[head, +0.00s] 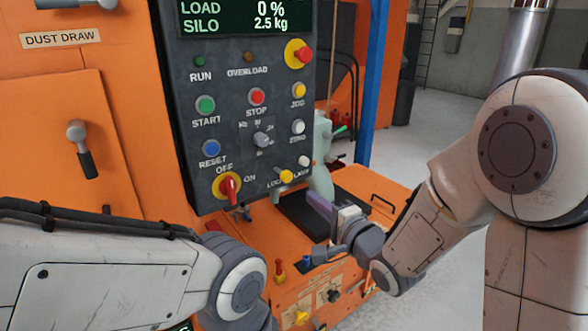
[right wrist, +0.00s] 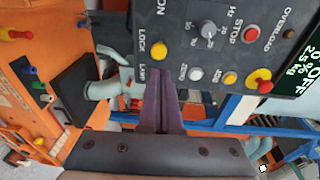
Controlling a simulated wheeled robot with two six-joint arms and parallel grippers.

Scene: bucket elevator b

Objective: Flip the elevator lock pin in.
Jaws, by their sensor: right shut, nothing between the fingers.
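A yellow knob (head: 284,176) sits beside the partly covered LOCK label at the bottom edge of the dark control panel (head: 225,130). It also shows in the right wrist view (right wrist: 159,50). I cannot tell whether this is the lock pin, or its position. My right gripper (head: 314,200) has purple fingers, shut and empty, just below and right of the knob in the head view. In the right wrist view the shut fingers (right wrist: 160,82) point toward the panel's edge near the knob, with no clear contact. My left gripper is not in view; only my left arm shows.
A red rotary switch (head: 229,186) and several buttons share the panel. Below is an orange housing (head: 345,265) with a dark opening, a red-topped lever (head: 279,270) and a thin handle (head: 383,204). A pale green pipe (head: 321,160) and a blue post (head: 373,80) stand behind.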

